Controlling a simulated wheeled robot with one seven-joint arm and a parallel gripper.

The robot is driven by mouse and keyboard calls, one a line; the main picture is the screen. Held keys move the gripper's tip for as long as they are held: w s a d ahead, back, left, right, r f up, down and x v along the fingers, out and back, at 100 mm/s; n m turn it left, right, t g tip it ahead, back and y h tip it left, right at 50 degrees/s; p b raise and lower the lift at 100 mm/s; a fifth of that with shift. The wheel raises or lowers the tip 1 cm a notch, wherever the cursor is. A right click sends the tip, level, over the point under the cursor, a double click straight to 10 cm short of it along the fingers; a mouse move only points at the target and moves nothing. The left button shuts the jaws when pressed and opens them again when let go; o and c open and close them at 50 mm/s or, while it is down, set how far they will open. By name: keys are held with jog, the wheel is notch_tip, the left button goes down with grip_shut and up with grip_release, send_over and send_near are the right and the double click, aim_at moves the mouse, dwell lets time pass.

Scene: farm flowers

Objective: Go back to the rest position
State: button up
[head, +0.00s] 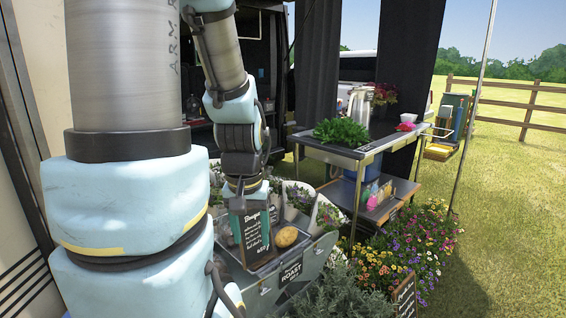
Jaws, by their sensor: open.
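My gripper (248,195) hangs from my arm at the centre left of the head view and points down over the flower stand. Its jaws are open, but the fingertips are small and hard to make out against the stand. A yellow-brown oval thing, like a potato (286,237), lies just right of the sign, apart from the gripper.
A metal-framed table (345,152) with leafy greens (341,132) stands to the right. Colourful flowers (418,240) fill the front right. A thin pole (474,105) rises beyond. Open grass lies at right.

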jog(key=shift+r+p, duration=1.05)
jog(key=shift+r, duration=0.9)
